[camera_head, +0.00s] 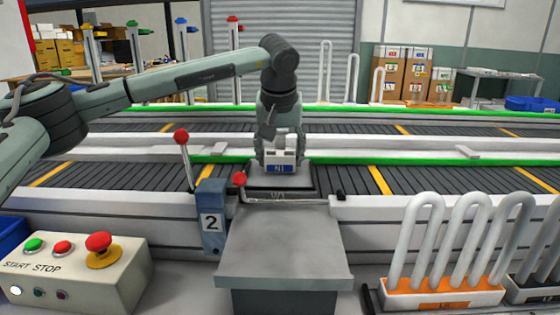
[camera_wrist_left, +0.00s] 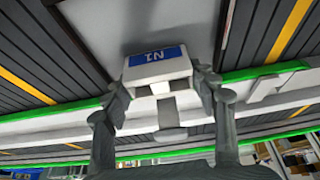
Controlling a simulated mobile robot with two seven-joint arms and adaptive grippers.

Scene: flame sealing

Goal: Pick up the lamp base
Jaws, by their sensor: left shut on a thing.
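The lamp base (camera_head: 279,167) is a small white block with a blue N1 label, in the middle of the head view. My left gripper (camera_head: 279,155) points down over it and is shut on it. In the left wrist view, the lamp base (camera_wrist_left: 157,66) sits between the two fingers of the left gripper (camera_wrist_left: 160,78), one finger at each side. A dark grey platform (camera_head: 255,190) lies below it in the head view; I cannot tell whether they touch. My right gripper is not in view.
Conveyor belts (camera_head: 440,179) run across behind the worktop. A blue post marked 2 (camera_head: 211,222) and a grey stand (camera_head: 284,250) are in front. A start-stop box (camera_head: 70,270) stands front left. White looped tubes on an orange base (camera_head: 440,293) stand front right.

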